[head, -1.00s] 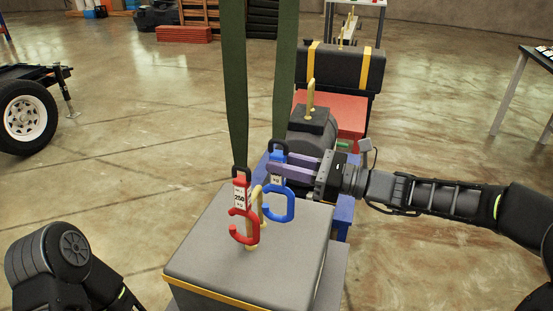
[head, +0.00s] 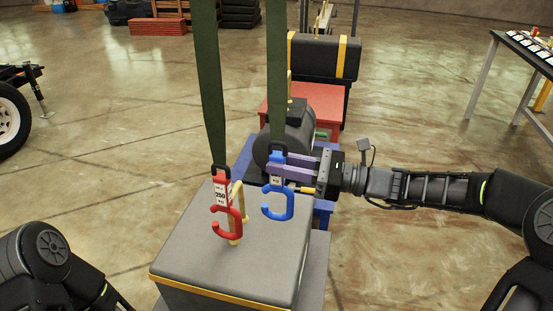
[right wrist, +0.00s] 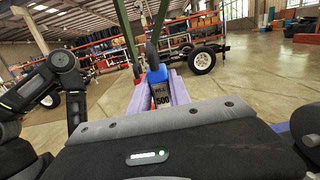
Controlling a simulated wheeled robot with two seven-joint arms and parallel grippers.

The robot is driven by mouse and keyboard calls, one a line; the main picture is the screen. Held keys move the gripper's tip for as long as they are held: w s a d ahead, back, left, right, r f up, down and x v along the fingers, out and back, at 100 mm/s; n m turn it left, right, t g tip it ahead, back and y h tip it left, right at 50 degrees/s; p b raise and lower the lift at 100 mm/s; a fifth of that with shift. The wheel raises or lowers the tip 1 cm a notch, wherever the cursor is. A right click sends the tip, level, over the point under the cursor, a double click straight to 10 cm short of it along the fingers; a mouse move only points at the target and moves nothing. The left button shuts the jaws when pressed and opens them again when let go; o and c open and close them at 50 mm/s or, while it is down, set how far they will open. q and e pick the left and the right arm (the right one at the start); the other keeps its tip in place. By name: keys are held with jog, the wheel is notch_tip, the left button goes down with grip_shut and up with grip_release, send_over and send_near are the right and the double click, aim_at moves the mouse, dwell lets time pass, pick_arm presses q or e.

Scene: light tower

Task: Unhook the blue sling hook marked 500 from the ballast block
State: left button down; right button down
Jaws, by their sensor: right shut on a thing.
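The blue sling hook (head: 277,204) hangs from a green strap. Its label reads 500 in the right wrist view (right wrist: 159,76). My right gripper (head: 288,166) comes from the right and is shut on the upper body of the blue hook. The ballast block (head: 225,245) is a grey box with a yellow lower edge and a yellow lifting eye (head: 237,196) on top. The blue hook's loop appears to the right of the eye with a gap between them. The red hook marked 250 (head: 222,191) overlaps the eye. My left gripper is out of view.
A dark cylinder (head: 290,130), a red stand (head: 308,104) and a black tank with yellow bands (head: 325,58) stand behind the block. A table (head: 525,45) is at the far right. Floor to the right is clear.

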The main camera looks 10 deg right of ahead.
jog(key=shift+s+d+f, duration=0.4)
jog(key=shift+d+f, duration=0.4)
jog(key=shift+d, duration=0.05)
